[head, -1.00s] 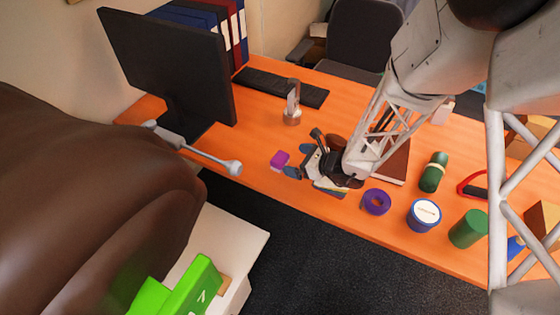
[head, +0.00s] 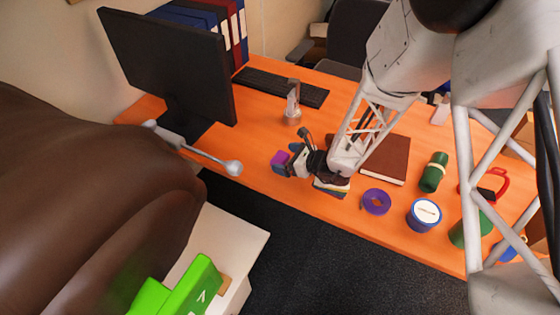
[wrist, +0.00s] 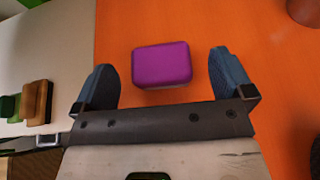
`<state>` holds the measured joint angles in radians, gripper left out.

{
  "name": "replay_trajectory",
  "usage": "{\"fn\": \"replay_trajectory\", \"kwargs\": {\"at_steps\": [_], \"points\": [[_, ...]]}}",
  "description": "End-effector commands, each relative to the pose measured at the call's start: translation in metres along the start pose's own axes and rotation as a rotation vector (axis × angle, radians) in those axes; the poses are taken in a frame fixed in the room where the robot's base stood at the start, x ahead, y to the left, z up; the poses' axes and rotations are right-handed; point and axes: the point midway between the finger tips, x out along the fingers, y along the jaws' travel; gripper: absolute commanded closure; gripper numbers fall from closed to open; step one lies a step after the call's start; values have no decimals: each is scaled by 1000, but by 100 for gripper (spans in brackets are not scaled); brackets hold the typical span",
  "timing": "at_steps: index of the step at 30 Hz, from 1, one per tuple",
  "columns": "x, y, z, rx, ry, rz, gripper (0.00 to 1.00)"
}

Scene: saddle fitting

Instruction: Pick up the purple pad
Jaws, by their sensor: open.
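The purple pad (wrist: 161,64) is a small rounded block lying on the orange desk (wrist: 225,25) in the wrist view. In the head view the purple pad (head: 280,157) lies near the desk's front edge, partly hidden by a finger. My gripper (wrist: 166,75) is open, with one blue finger on each side of the pad. The pad's near part is between the fingertips and visible gaps remain at both sides. In the head view my gripper (head: 287,162) is low over the desk at the pad.
A purple tape roll (head: 376,201), a blue-and-white tin (head: 424,214) and a brown book (head: 387,159) are to the right. The desk edge is close.

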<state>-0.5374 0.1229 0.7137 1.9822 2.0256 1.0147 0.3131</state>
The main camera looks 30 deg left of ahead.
Motion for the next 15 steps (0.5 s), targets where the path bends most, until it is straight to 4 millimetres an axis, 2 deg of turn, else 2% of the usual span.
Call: {"fn": "replay_trajectory", "kwargs": {"at_steps": [7,15], "points": [[27,1,0,0,1,2,1],[34,1,0,0,0,1,1]]}}
